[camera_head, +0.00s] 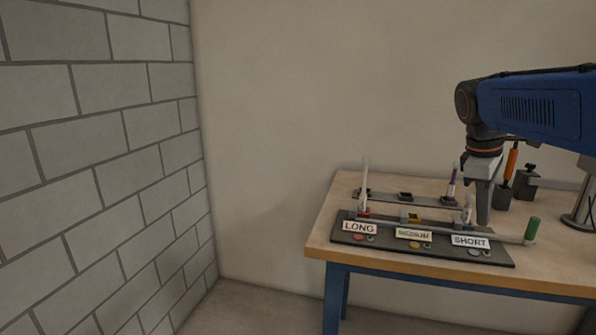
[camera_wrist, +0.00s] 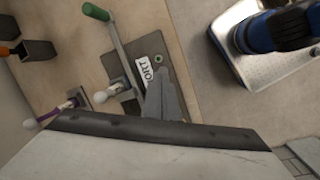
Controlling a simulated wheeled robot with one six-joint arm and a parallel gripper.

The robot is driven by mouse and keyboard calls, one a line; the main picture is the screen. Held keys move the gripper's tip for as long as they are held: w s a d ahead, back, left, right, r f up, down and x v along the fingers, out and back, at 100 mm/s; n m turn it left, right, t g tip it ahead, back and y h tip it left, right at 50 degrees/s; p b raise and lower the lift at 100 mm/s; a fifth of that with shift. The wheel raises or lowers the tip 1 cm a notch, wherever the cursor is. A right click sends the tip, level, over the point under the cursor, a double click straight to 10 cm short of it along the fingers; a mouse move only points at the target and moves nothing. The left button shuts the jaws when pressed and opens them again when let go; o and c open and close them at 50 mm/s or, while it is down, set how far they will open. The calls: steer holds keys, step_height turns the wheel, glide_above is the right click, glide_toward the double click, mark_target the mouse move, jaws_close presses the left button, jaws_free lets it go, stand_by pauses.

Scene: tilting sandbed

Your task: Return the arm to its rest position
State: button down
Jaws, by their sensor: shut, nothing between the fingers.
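My gripper (camera_head: 484,220) points down over the right part of the workbench, beside the SHORT label (camera_head: 469,241). Its fingers are together with nothing between them. In the wrist view the closed fingers (camera_wrist: 163,98) show next to the partly covered SHORT label (camera_wrist: 147,72). My blue arm reaches in from the right edge of the head view, bent down at the wrist. Whether the fingertips touch the board cannot be told.
A dark board (camera_head: 345,238) carries LONG, MEDIUM and SHORT labels. A rod with a green handle (camera_head: 532,229) extends past its right end. Behind are a dark rack with a purple tool (camera_head: 452,181), an orange-handled tool (camera_head: 511,160) and a metal stand (camera_head: 580,215). A block wall (camera_head: 100,150) is left.

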steer(key=s+a+f+m+t+y, duration=0.1)
steer(key=s+a+f+m+t, duration=0.1)
steer(key=s+a+f+m, duration=0.2)
steer(key=s+a+f+m+t+y, duration=0.2)
steer(key=s+a+f+m, duration=0.2)
steer(key=s+a+f, duration=0.4)
steer(key=s+f, duration=0.5)
steer(key=s, duration=0.1)
steer(key=shift+s+a+f+m, duration=0.15)
steer(key=shift+s+a+m, duration=0.1)
steer(key=shift+s+m, duration=0.15)
stand_by(1.0)
